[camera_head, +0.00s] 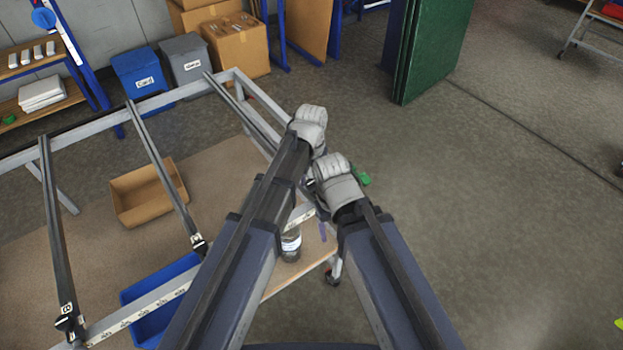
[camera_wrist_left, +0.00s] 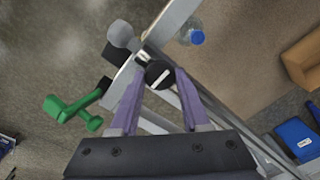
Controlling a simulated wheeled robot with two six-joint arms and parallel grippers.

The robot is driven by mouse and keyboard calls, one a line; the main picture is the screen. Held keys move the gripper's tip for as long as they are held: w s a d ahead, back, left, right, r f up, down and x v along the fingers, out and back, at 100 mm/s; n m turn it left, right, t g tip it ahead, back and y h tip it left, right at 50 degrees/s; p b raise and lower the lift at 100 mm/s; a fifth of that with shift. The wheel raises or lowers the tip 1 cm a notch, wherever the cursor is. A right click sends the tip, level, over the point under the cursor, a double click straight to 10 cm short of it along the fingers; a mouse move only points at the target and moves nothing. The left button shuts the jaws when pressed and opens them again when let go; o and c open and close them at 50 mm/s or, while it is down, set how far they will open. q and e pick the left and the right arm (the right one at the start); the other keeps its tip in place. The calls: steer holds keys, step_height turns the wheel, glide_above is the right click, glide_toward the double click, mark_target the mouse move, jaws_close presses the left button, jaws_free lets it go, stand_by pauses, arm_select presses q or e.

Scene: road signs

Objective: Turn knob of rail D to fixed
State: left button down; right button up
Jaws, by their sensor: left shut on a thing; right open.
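A round black knob (camera_wrist_left: 159,74) with a white mark sits on the grey frame in the left wrist view. The two purple fingers of my left gripper (camera_wrist_left: 160,93) are shut on it, one on each side. The mark runs diagonally; any wording by it is too small to read. In the head view my left gripper (camera_head: 308,125) is the higher one, with its fingers hidden behind its pale wrist. My right gripper (camera_head: 335,180) is lower and to the right, open, with its fingers mostly hidden. My arms cover much of the frame's right end.
Other dark rails cross the grey frame (camera_head: 135,316), one labelled C (camera_head: 66,308). A cardboard box (camera_head: 146,192) and blue bin (camera_head: 157,310) stand below. A bottle (camera_head: 291,245) is close to my arms. A green part (camera_wrist_left: 62,110) sticks out beside the knob.

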mark_target(311, 182)
stand_by(0.5)
arm_select(q)
steer(key=shift+c, duration=1.8)
jaws_free()
step_height(311, 182, up, 8)
steer(key=p, duration=0.7)
steer(key=shift+f+p, duration=0.1)
steer(key=shift+p, duration=0.3)
